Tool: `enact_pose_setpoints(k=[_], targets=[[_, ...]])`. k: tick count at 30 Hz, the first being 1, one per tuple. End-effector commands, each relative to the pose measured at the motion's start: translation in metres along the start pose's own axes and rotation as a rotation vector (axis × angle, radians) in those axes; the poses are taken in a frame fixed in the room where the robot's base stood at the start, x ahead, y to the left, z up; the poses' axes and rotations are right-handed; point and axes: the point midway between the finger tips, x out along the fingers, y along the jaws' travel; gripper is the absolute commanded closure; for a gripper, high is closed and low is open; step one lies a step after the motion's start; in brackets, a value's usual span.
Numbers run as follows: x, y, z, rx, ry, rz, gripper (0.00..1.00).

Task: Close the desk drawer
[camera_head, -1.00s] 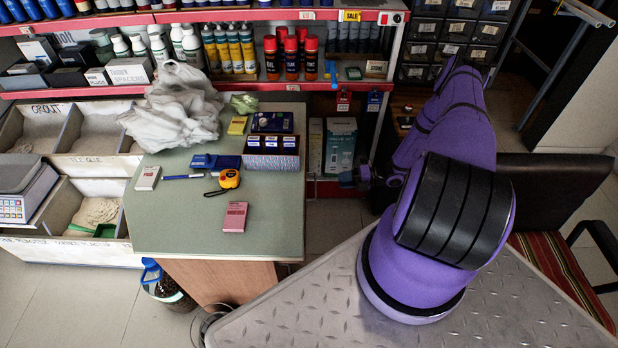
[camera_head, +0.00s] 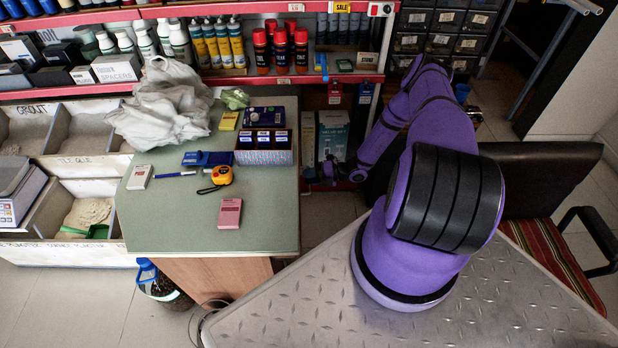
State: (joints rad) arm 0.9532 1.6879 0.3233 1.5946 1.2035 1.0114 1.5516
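The desk (camera_head: 190,225) has a green top and a brown wooden side panel (camera_head: 225,277) facing me. No drawer of it can be made out in this view; the desk's right side is hidden below its top.
Red shelves (camera_head: 345,78) stand behind. A chair (camera_head: 550,265) is at the right. Some floor shows right of the desk.

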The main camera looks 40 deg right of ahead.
Motion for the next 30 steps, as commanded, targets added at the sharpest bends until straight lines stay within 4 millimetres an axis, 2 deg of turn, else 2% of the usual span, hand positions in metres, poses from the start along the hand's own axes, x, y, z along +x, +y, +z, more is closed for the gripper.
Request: enact_pose_setpoints(k=[9, 13, 14, 20, 23, 30], targets=[[0.002, 0.000, 0.000, -0.001, 0.000, 0.000, 0.66], [0.002, 0.000, 0.000, -0.001, 0.000, 0.000, 0.96], [0.002, 0.000, 0.000, -0.001, 0.000, 0.000, 1.00], [0.004, 0.000, 0.000, -0.001, 0.000, 0.000, 1.00], [0.015, 0.003, 0.000, -0.001, 0.002, 0.001, 1.00], [0.073, 0.015, -0.001, -0.002, 0.005, 0.002, 1.00]])
